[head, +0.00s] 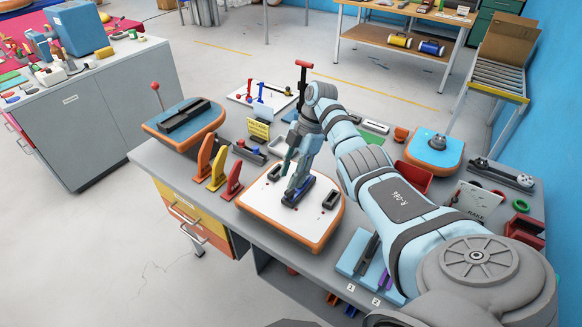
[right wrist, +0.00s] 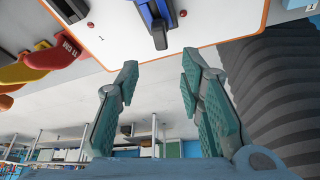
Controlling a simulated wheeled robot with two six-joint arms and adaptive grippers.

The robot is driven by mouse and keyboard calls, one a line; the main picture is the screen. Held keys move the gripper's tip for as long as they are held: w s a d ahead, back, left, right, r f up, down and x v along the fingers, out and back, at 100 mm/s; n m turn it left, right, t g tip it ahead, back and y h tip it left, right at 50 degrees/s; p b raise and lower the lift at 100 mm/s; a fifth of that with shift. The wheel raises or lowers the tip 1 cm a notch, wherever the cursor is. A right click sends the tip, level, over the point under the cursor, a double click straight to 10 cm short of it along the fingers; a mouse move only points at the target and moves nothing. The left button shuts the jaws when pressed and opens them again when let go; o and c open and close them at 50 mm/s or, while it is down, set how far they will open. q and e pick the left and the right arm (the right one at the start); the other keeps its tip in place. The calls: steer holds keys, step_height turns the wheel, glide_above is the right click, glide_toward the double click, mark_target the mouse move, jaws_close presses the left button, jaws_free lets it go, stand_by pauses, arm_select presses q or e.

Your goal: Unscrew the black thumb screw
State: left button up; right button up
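A white board with an orange rim (head: 262,205) lies on the grey workbench. On it is a blue fixture (head: 302,186) with a black part (head: 289,200) at its near end; I cannot tell whether this is the thumb screw. In the right wrist view the blue fixture (right wrist: 146,14) and its black end (right wrist: 159,36) show at the top. My right gripper (head: 291,176) is just above the board, beside the fixture and partly covering it. Its fingers (right wrist: 160,64) are apart with nothing between them. My left gripper is not in view.
Black blocks (head: 331,200) sit on the board's sides. Red, yellow and orange levers (head: 217,172) stand to its left. A blue-topped board (head: 185,122) is behind them. A blue tray (head: 358,255) lies to the right. My right arm covers part of the bench.

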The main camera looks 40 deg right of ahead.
steer(key=shift+r+m+t+p, duration=0.25)
steer(key=shift+m+p, duration=0.55)
steer(key=shift+p, duration=0.75)
steer(key=shift+s+f, duration=0.1)
steer(key=shift+f, duration=0.05)
steer(key=shift+m, duration=0.3)
steer(key=shift+f, duration=0.1)
steer(key=shift+m+t, duration=0.35)
steer(key=shift+m, duration=0.25)
steer(key=m+t, duration=0.1)
steer(key=m, duration=0.1)
steer(key=shift+s+m+h, duration=0.1)
steer(key=shift+m+h, duration=0.3)
steer(key=shift+a+m, duration=0.1)
steer(key=shift+m, duration=0.8)
steer(key=shift+m+t+h, duration=0.5)
steer(key=shift+m+t, duration=0.1)
steer(key=shift+m, duration=0.5)
